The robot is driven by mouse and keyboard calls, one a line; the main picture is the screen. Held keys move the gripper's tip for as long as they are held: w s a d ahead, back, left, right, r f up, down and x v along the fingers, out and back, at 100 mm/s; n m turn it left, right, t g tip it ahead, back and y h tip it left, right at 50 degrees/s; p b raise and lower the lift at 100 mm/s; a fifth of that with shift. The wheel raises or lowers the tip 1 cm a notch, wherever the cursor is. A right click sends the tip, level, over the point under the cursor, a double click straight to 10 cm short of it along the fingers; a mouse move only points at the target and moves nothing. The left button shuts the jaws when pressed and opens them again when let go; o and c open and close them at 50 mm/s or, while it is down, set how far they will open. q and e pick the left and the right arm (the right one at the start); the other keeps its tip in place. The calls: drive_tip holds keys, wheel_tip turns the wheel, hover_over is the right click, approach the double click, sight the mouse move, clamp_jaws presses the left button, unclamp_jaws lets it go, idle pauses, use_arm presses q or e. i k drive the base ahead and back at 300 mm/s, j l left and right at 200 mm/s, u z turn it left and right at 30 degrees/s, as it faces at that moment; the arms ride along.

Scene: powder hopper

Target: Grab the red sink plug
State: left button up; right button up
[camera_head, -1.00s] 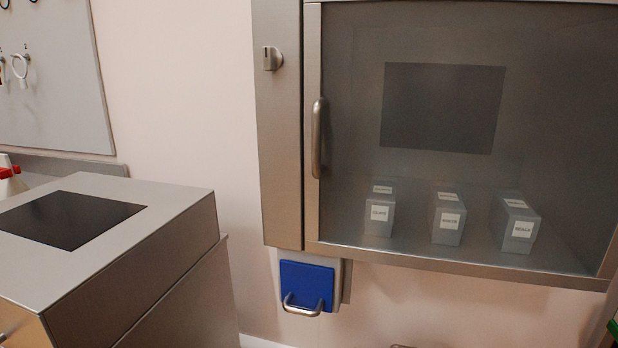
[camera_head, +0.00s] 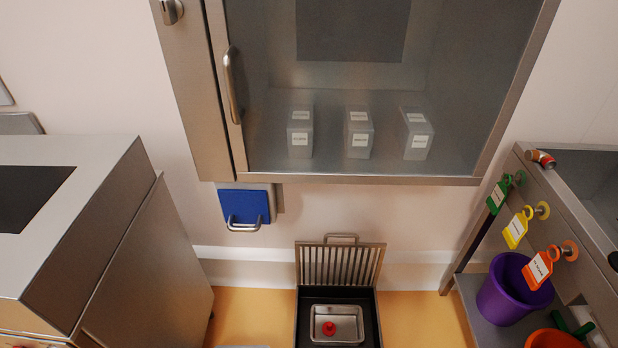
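A small red plug (camera_head: 329,328) sits in a small metal sink basin (camera_head: 350,322) at the bottom middle of the head view. The basin lies inside a dark recess on the floor, below the glass-fronted cabinet. A raised metal grate (camera_head: 340,264) with a handle stands upright behind the recess. Neither of my grippers shows in the head view.
A steel cabinet (camera_head: 195,110) with a glass door hangs above, holding several grey boxes. A blue flap (camera_head: 243,205) with a handle is under it. A metal counter (camera_head: 110,180) stands left. A right-hand unit has coloured tags and a purple bucket (camera_head: 510,290).

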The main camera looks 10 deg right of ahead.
sight(330, 328)
drive_tip(key=z, duration=0.7)
